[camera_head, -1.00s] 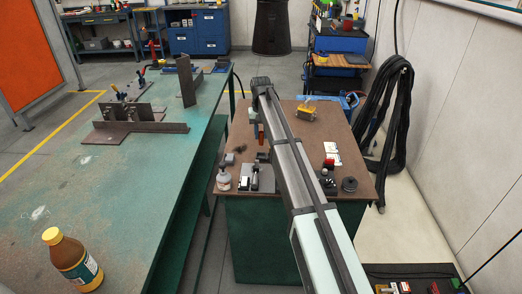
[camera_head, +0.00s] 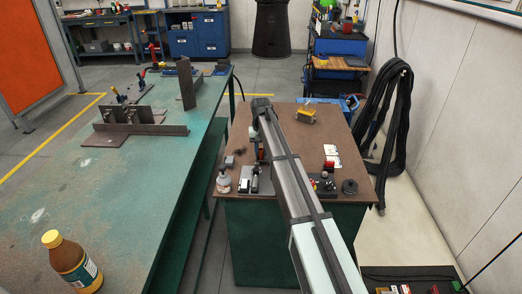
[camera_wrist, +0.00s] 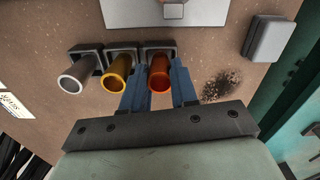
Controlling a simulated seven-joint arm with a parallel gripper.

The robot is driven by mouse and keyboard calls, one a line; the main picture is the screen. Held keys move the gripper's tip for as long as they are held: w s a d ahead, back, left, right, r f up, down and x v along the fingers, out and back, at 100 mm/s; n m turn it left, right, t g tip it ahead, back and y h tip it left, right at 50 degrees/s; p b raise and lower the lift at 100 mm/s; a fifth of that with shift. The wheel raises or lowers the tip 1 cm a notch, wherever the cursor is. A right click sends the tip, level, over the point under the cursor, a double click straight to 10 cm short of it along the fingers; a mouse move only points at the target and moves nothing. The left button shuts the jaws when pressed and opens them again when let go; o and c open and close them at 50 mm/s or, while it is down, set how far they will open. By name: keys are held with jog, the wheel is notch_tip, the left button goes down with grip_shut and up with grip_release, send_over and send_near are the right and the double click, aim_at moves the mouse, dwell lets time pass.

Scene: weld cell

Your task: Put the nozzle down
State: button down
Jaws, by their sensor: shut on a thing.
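In the wrist view a copper-red nozzle (camera_wrist: 159,76) lies between the two blue fingers of my gripper (camera_wrist: 160,88), which are shut on it. A brass-yellow nozzle (camera_wrist: 115,78) and a grey nozzle (camera_wrist: 79,76) stand to its left, each at a dark square holder. A third dark holder (camera_wrist: 159,46) is right behind the red nozzle. I cannot tell whether the nozzle is seated in it. In the head view my arm reaches over the brown-topped bench (camera_head: 318,135), and the gripper end is mostly hidden.
A small grey box (camera_wrist: 268,38) and a dark scorch mark (camera_wrist: 222,85) are right of the gripper. A pale plate (camera_wrist: 215,14) lies beyond the holders. In the head view a white bottle (camera_head: 223,181) stands at the bench's front left corner. A yellow item (camera_head: 306,113) sits farther back.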

aim_at(261, 149)
jog(key=c, duration=1.2)
grip_release()
jog(key=shift+o, duration=0.2)
notch_tip(261, 149, up, 12)
jog(key=shift+d, duration=0.1)
